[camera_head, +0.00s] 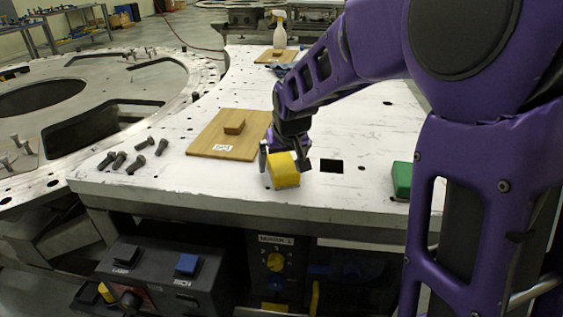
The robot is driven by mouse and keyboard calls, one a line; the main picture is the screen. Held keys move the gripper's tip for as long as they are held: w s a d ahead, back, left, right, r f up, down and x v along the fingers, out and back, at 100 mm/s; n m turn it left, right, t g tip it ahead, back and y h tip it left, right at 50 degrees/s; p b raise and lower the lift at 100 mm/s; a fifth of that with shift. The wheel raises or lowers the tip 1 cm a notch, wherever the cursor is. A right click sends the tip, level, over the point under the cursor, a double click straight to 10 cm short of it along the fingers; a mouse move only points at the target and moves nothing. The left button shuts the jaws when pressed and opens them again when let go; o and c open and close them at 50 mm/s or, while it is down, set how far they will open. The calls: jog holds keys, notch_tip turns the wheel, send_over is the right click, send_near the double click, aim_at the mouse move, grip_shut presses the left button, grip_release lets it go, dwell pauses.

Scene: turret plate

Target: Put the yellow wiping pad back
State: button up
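The yellow wiping pad (284,171) is a small block with a pale underside, near the front edge of the white plate. My gripper (284,160) is over it, with one dark finger at its left side and one at its right side. The fingers appear to be closed around the pad. I cannot tell whether the pad rests on the plate or is slightly above it.
A wooden board (207,142) with a small brown block (234,127) lies left of my gripper. Several dark bolts (137,163) lie farther left. A green pad (402,180) sits at the right. A square hole (331,166) is beside the gripper. A spray bottle (279,33) stands at the back.

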jog(key=p+v, duration=0.7)
jog(key=v, duration=0.5)
jog(key=shift+r, duration=0.1)
